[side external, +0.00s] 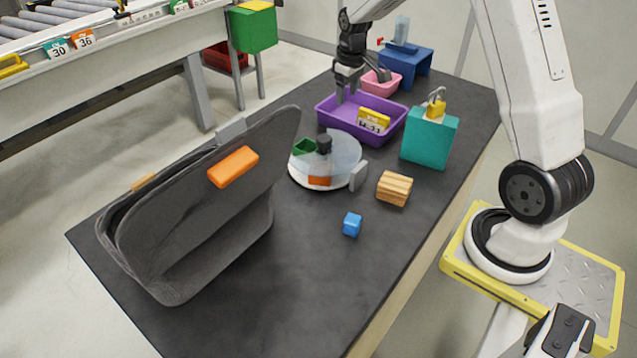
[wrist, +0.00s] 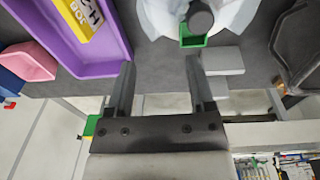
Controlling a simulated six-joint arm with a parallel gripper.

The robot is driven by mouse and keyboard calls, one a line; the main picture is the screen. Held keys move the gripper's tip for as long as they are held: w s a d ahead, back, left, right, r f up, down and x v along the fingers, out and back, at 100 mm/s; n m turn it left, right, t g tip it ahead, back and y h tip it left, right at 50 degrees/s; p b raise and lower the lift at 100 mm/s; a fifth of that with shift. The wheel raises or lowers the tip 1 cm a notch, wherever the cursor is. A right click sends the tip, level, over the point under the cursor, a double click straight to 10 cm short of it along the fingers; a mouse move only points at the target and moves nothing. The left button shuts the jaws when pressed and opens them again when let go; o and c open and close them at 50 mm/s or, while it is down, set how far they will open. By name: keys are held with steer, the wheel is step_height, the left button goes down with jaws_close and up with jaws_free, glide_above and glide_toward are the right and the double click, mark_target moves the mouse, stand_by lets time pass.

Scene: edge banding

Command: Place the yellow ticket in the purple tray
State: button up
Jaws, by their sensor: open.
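The yellow ticket (side external: 373,121), with a white printed part, is inside the purple tray (side external: 394,136). In the wrist view the ticket (wrist: 80,14) lies within the walls of the tray (wrist: 113,63), partly cut off by the picture's top edge. My gripper (side external: 347,92) is open above the far left end of the tray in the side view. In the wrist view my gripper (wrist: 159,68) has nothing between its fingers, and its left finger overlaps the tray's edge. The ticket is apart from both fingers.
A clear-lidded round container (side external: 338,160) stands beside the tray. A teal box (side external: 428,140) with a yellow padlock, a wooden block (side external: 394,188), a blue cube (side external: 352,224), a pink bowl (side external: 379,84) and a large grey bag (side external: 200,215) share the dark table. The front table area is clear.

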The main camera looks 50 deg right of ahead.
steer(key=s+a+f+t, duration=0.1)
steer(key=s+a, duration=1.5)
steer(key=a, duration=0.4)
steer(key=shift+s+a+t, duration=0.25)
steer(key=shift+s+t, duration=0.05)
steer(key=shift+s, duration=0.05)
